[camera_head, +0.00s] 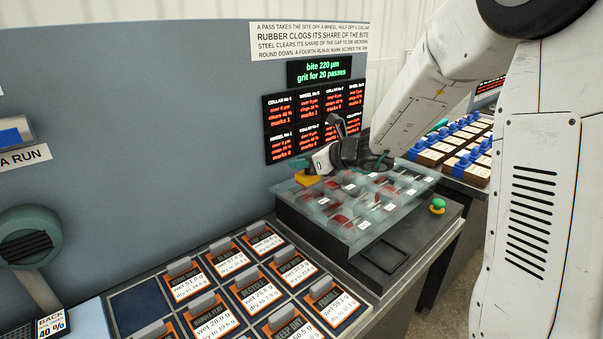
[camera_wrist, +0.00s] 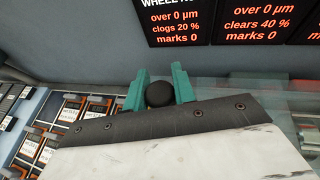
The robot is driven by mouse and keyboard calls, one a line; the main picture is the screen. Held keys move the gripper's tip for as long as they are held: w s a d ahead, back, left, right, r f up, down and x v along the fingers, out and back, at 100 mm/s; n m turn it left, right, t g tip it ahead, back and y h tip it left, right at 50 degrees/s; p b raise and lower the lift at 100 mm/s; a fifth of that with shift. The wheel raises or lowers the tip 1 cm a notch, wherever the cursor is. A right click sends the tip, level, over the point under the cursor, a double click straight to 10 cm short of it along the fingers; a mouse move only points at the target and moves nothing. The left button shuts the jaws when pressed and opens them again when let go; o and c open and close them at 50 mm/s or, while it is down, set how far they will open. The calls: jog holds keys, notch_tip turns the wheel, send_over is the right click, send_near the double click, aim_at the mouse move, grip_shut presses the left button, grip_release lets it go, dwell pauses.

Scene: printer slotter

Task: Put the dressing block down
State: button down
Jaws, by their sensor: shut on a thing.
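My gripper (camera_wrist: 160,92) has its teal fingers closed on a dark, rounded thing (camera_wrist: 159,94), which appears to be part of the dressing block. The rest of the block is hidden in the wrist view. In the head view my gripper (camera_head: 342,158) is over the back of the clear-topped machine (camera_head: 372,254), below the red-lettered displays. A small orange-yellow piece (camera_head: 308,179) shows just below a teal part at the machine's back left corner. I cannot tell whether it belongs to the held block or touches the machine.
The clear cover (camera_head: 375,226) lies over several wheels and white labels. A green knob (camera_head: 437,205) stands at the machine's right. A tray of labelled cards (camera_head: 228,257) is in front at left, with one empty dark cell (camera_head: 140,305). The grey panel (camera_head: 150,120) rises close behind.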

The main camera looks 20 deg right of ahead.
aim_at(306, 172)
jog(key=shift+w+f, duration=0.15)
jog(key=shift+f, duration=0.75)
jog(key=shift+w+f, duration=0.15)
jog(key=shift+f, duration=0.75)
jog(key=shift+f, duration=0.15)
jog(key=c, duration=1.1)
grip_release()
jog(key=shift+c, duration=0.2)
